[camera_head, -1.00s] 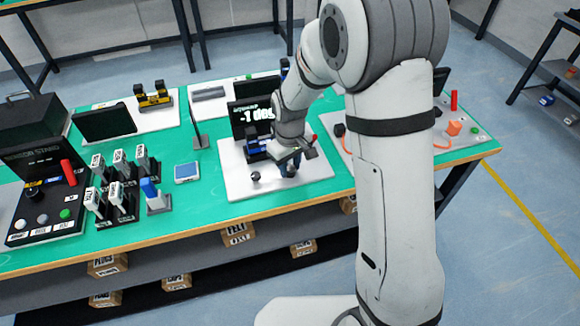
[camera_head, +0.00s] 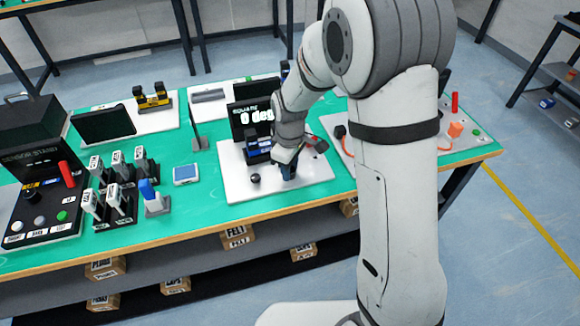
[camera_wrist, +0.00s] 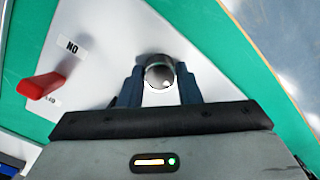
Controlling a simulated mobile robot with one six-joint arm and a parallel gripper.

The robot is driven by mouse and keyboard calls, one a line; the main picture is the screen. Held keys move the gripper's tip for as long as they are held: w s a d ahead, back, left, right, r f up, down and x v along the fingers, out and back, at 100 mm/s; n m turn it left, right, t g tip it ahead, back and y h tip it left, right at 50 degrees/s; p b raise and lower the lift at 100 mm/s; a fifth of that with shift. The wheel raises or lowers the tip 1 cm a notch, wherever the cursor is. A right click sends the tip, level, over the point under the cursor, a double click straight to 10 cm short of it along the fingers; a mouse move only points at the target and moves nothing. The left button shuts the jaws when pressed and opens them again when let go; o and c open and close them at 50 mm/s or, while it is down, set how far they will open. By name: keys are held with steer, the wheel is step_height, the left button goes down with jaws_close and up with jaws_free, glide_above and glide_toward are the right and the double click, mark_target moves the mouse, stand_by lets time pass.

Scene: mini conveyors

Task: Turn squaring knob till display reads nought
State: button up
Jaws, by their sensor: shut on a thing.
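The display (camera_head: 252,118) is a black screen standing at the back of a white board (camera_head: 236,185). In the head view it reads "0 deg" in white, under a smaller line that looks like "SQUARE". My gripper (camera_head: 289,172) points down over the front of the board. In the wrist view my gripper (camera_wrist: 160,88) has its two dark fingers shut on a round metallic knob (camera_wrist: 158,68), one finger on each side. The knob is hidden behind the fingers in the head view.
A small black knob (camera_head: 255,178) stands on the board left of my gripper. A red lever (camera_wrist: 40,86) lies left in the wrist view, near a "NO" label. A blue-screened device (camera_head: 186,174) and several upright tools (camera_head: 120,190) stand further left on the green bench.

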steer(key=o, duration=1)
steer(key=shift+c, duration=0.2)
steer(key=shift+r, duration=0.15)
step_height(320, 180, up, 7)
steer(key=shift+r, duration=0.3)
